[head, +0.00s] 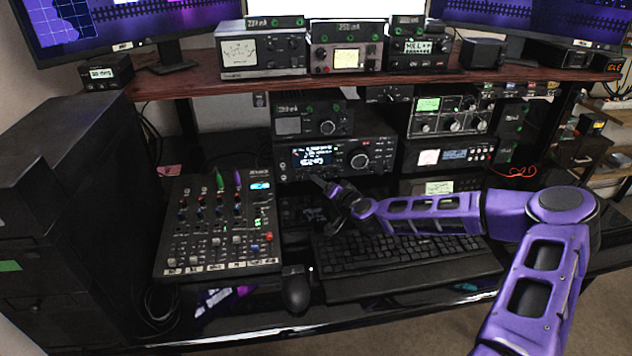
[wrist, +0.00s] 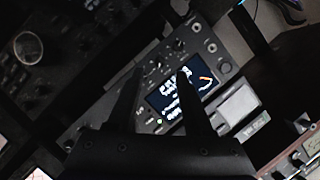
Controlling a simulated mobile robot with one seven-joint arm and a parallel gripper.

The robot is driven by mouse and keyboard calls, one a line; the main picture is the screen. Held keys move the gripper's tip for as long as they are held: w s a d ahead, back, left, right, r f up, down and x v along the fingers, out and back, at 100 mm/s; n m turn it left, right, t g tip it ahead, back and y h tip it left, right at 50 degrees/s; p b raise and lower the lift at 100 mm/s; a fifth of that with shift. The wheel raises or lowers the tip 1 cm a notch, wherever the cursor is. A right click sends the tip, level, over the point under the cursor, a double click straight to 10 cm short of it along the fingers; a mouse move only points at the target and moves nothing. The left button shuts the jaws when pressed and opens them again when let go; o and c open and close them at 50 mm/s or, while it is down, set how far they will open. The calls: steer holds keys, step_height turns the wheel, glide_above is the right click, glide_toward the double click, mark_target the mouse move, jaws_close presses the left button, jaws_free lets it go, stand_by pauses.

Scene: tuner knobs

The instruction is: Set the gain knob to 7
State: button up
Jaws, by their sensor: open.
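The radio (head: 335,158) in the head view has a lit screen, a large round knob (head: 358,160) and small controls. I cannot read which control is the gain knob. My gripper (head: 324,187) is just below the radio's front, above the keyboard. In the wrist view my gripper (wrist: 160,72) is open, with two dark fingers apart and nothing between them but the panel behind. The radio's screen (wrist: 180,95) shows partly behind the right finger, and small knobs (wrist: 179,44) lie beyond the fingertips. The gripper body hides part of the radio. No contact is visible.
A mixer (head: 222,225) with many knobs stands at left. More devices (head: 448,115) stand at right, under a wooden shelf (head: 200,75). A ringed knob (wrist: 28,48) shows on another dark panel.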

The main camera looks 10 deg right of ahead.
steer(key=shift+x, duration=2.35)
jaws_close()
